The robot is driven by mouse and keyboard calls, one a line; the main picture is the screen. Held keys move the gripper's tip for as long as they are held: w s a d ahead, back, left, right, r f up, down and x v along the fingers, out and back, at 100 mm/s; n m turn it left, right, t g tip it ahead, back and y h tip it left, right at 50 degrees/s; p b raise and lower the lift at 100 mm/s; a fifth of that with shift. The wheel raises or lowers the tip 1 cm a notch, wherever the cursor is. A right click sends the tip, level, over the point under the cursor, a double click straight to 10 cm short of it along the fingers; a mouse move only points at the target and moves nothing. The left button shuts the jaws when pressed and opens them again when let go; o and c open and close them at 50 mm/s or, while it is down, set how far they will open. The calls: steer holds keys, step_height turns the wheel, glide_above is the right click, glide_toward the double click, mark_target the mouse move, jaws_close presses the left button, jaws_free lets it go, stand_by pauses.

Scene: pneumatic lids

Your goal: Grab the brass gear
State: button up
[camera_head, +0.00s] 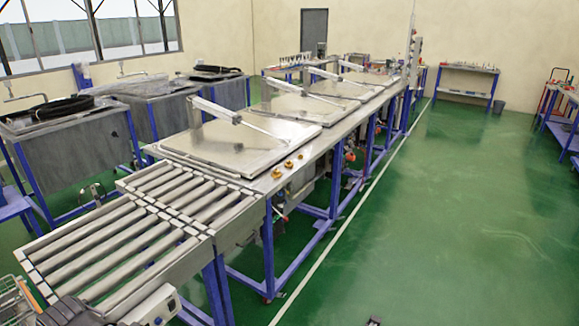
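Three small brass-coloured parts lie in a slanting row on the near right edge of the metal worktop, beside the closest lid. The nearest brass part (276,174) is at the roller end, the middle brass part (289,165) is just beyond it, and the farthest brass part (299,157) sits closer to the lid's corner. They are too small here to tell which one is the gear. My gripper is not recognisable in this view, and nothing is seen touching the parts.
A roller conveyor (140,235) joins the near end of the worktop. A large flat metal lid (225,146) with an arm lies behind the brass parts, with more lids beyond. Metal tanks (70,155) stand left. The green floor (440,220) at right is largely clear.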

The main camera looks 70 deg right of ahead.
steer(key=o, duration=1.5)
steer(key=shift+c, duration=0.2)
